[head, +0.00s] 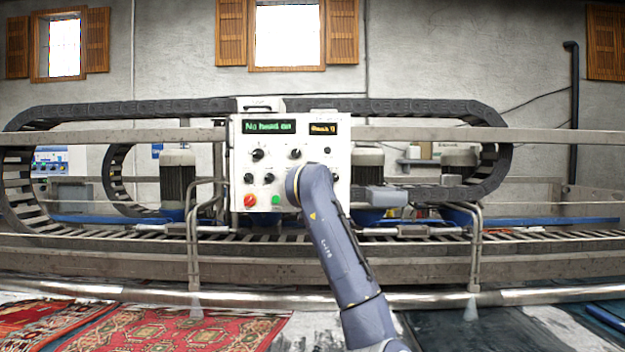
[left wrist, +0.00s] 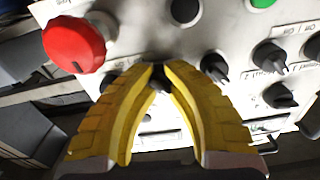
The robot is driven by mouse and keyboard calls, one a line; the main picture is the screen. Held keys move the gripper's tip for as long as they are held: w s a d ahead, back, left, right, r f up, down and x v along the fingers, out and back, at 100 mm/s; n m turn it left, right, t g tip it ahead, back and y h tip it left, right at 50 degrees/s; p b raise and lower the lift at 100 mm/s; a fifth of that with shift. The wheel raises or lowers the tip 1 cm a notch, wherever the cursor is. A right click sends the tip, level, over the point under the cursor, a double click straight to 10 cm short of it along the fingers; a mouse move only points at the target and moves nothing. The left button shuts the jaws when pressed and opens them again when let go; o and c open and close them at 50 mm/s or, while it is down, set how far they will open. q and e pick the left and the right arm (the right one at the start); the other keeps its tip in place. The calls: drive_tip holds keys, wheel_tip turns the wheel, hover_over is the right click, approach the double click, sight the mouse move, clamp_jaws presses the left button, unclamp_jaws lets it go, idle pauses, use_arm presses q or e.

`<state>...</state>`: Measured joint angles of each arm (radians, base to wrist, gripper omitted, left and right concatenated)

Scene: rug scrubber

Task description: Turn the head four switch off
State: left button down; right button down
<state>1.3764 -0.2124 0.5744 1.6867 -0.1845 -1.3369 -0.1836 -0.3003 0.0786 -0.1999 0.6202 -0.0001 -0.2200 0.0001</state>
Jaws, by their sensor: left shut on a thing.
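The white control panel (head: 240,168) stands on the machine, with several black knobs on its face. In the left wrist view, the yellow fingers of my left gripper (left wrist: 158,72) are closed together at the panel. They are shut on a small black switch (left wrist: 160,85), mostly hidden between them. Which label it carries cannot be read. In the head view my left wrist covers the gripper and the panel's lower right part. Other black switches (left wrist: 215,67) show beside the fingers. My right gripper is not in view.
The panel's green display (head: 269,127) reads "No head on". Metal rails (head: 120,272) run across, with patterned rugs (head: 160,328) in front.

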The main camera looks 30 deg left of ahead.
use_arm(q)
drive_tip(key=shift+f+n, duration=0.1)
drive_tip(key=shift+n, duration=0.5)
drive_tip(key=c, duration=1.5)
unclamp_jaws()
drive_tip(key=shift+o, duration=0.2)
drive_tip(key=v, duration=1.2)
